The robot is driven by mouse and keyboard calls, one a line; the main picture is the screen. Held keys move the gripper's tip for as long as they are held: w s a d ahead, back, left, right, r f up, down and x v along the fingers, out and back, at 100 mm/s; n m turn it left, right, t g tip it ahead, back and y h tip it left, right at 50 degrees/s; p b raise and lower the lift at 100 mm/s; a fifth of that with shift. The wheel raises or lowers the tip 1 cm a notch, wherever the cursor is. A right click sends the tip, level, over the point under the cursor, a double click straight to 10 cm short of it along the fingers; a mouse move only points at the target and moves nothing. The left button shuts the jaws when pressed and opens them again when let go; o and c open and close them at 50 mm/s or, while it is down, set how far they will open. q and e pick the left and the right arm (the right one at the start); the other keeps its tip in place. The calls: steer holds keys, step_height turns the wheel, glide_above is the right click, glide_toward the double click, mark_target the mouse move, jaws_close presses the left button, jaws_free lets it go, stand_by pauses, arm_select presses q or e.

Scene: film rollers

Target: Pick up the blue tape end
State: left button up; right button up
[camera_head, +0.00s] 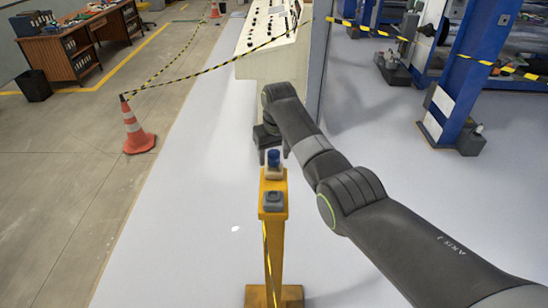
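The blue tape end (273,155) sits upright on a pale piece at the top of a yellow post (273,208) in the middle of the head view. My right gripper (273,152) reaches in from the right, just beyond and above the post top. Its fingers look apart, one to each side of the blue end in the picture. I cannot tell whether they touch it. My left gripper is not in view.
A white control console (268,55) stands behind the gripper. An orange-and-white cone (135,128) with yellow-black tape stands at left. A blue machine column (462,85) stands at right. The pale floor around the post is clear.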

mark_target(274, 152)
steer(key=shift+s+r, duration=0.2)
steer(key=shift+s, duration=0.15)
steer(key=c, duration=0.5)
steer(key=shift+c, duration=1)
steer(key=c, duration=0.4)
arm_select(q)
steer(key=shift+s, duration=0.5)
arm_select(e)
steer(key=shift+c, duration=0.2)
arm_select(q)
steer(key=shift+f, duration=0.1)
arm_select(e)
steer(key=shift+r, duration=0.1)
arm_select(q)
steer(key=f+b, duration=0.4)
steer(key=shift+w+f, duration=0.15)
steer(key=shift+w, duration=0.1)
arm_select(e)
step_height(274, 152, up, 10)
steer(key=shift+w+f, duration=0.15)
